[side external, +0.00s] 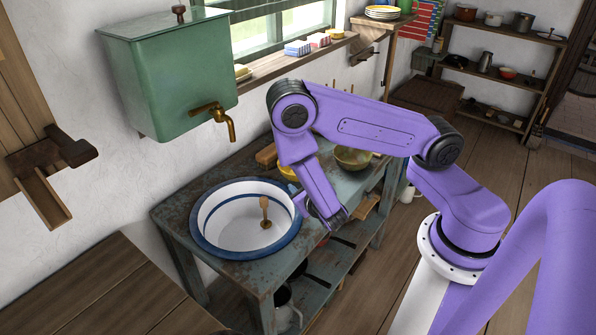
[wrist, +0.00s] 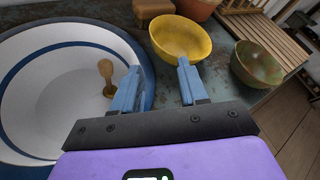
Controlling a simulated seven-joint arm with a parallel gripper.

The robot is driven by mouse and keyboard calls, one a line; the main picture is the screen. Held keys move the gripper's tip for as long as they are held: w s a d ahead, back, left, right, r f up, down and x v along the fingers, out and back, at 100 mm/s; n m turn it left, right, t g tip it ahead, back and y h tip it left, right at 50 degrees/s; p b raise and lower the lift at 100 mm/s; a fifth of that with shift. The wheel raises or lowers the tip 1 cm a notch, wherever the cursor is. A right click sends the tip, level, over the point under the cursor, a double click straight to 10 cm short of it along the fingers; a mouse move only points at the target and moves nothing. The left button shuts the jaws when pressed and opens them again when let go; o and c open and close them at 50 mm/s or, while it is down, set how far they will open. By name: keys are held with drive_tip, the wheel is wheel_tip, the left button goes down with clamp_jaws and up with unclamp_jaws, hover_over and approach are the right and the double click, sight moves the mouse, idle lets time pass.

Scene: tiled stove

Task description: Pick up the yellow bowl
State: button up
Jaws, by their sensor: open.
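The yellow bowl (wrist: 180,38) stands upright on the blue-grey worktop, just right of the basin, in the upper middle of the wrist view. In the side external view only a sliver of the yellow bowl (side external: 287,172) shows behind my arm. My gripper (wrist: 157,78) is open and empty, its two blue fingers apart and pointing toward the near side of the bowl. In the side external view my gripper (side external: 328,222) hangs by the right rim of the basin, over the worktop. I cannot tell from these views how high the fingertips are above it.
A white basin with a blue rim (side external: 207,243) holds a wooden-handled tool (wrist: 106,75). A greenish bowl (wrist: 257,65) stands right of the yellow one. A wooden block (wrist: 152,8), an orange-brown pot (wrist: 197,8) and a slatted rack (wrist: 262,30) lie behind. A green tank (side external: 170,75) hangs above.

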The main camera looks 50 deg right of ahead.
sight(292, 175)
drive_tip(key=x, duration=0.9)
drive_tip(key=shift+w, duration=0.15)
drive_tip(key=shift+w+a+x, duration=0.15)
drive_tip(key=shift+x, duration=1.2)
drive_tip(key=shift+w+a+x, duration=0.1)
drive_tip(key=shift+a+x, duration=0.05)
drive_tip(key=shift+x, duration=1.2)
drive_tip(key=shift+r, duration=0.1)
clamp_jaws()
